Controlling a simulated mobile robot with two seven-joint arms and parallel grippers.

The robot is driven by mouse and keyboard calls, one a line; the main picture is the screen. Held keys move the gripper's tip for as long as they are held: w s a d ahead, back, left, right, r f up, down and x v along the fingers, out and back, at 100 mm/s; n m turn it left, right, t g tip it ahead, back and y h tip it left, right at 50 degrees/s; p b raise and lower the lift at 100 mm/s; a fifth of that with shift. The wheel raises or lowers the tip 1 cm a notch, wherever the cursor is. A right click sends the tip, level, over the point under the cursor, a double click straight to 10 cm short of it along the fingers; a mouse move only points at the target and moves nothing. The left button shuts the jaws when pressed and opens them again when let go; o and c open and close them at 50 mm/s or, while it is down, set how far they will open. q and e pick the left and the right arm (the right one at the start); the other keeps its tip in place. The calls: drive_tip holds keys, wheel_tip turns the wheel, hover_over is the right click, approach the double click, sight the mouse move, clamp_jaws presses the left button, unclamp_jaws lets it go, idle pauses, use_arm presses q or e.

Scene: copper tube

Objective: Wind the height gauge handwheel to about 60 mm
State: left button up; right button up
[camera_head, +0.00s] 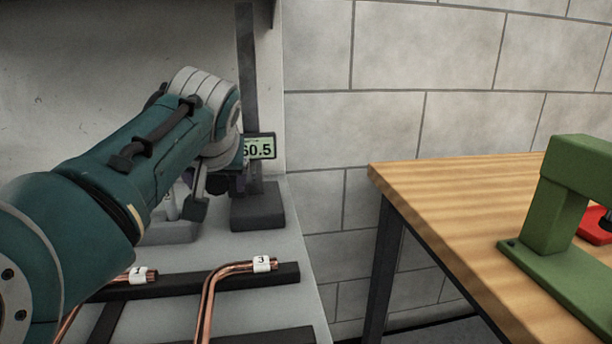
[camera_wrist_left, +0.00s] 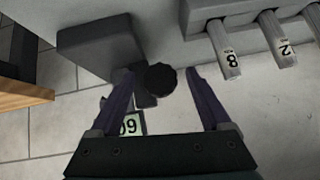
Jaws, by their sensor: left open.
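The height gauge stands on the grey bench, with a dark base (camera_head: 257,212) and a dark upright column (camera_head: 246,62). Its green display (camera_head: 262,147) reads 60.5, the first digit partly covered by my left arm. The display also shows, partly hidden and upside down, in the left wrist view (camera_wrist_left: 131,122). The dark, ridged round handwheel (camera_wrist_left: 160,79) is between the fingers of my left gripper (camera_wrist_left: 159,71), with a visible gap on each side. That gripper is open. In the head view, my left gripper (camera_head: 203,190) is partly hidden beside the gauge. My right gripper is not in view.
Copper tubes with number tags, including 3 (camera_head: 235,270) and 1 (camera_head: 137,275), lie on dark bars in front of the gauge. A wooden table (camera_head: 440,195) with a green press-like frame (camera_head: 555,215) stands at the right, across a gap. A block wall is behind.

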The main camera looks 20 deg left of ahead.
use_arm(q)
drive_tip(key=shift+r, duration=0.1)
drive_tip(key=shift+s+d+r, duration=0.15)
drive_tip(key=shift+d+r, duration=0.05)
drive_tip(key=shift+r, duration=0.1)
drive_tip(key=p+v, duration=0.2)
drive_tip(key=v, duration=0.7)
drive_tip(key=shift+s, duration=0.1)
